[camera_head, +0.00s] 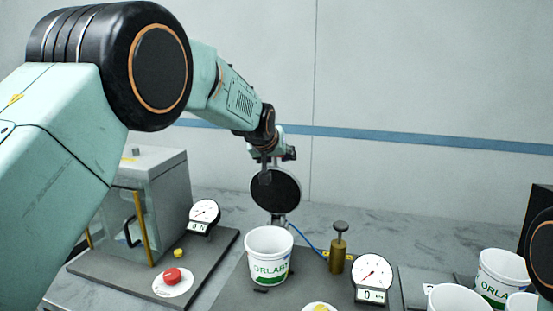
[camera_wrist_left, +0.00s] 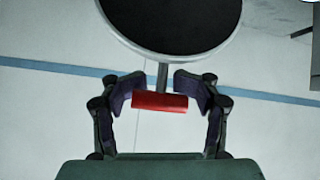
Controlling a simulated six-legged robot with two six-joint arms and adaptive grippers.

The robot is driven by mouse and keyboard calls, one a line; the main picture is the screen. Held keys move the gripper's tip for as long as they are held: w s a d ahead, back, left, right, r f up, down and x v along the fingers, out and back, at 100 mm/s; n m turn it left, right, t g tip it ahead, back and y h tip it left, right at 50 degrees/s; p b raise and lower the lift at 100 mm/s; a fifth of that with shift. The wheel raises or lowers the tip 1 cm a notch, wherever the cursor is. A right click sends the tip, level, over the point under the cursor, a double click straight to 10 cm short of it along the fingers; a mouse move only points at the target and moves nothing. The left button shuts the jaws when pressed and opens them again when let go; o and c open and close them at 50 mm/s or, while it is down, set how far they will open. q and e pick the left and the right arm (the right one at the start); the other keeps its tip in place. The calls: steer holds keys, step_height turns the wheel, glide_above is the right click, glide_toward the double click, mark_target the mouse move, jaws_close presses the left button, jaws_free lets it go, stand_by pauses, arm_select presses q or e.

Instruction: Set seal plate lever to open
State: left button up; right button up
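The seal plate (camera_head: 275,192) is a round black disc with a pale rim, tilted up on a stand behind the white tub. Its lower part also shows at the top of the left wrist view (camera_wrist_left: 175,20). A grey stem runs from the disc to a red lever handle (camera_wrist_left: 160,102). My left gripper (camera_wrist_left: 159,82) is open, with its two dark fingers on either side of the stem and the red handle. I cannot tell whether the fingers touch the handle. In the head view the left gripper (camera_head: 277,158) is at the plate, partly hiding it. My right gripper is not in view.
A white tub (camera_head: 268,255) stands before the plate, beside a brass plunger (camera_head: 338,250) and a dial gauge (camera_head: 372,275). A glass-fronted box (camera_head: 150,200), another gauge (camera_head: 204,215) and a red button (camera_head: 172,276) are at left. More tubs (camera_head: 500,272) stand at right.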

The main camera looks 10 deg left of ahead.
arm_select(q)
steer(key=o, duration=0.6)
steer(key=shift+r, duration=0.1)
steer(key=v, duration=1.2)
steer(key=shift+c, duration=0.4)
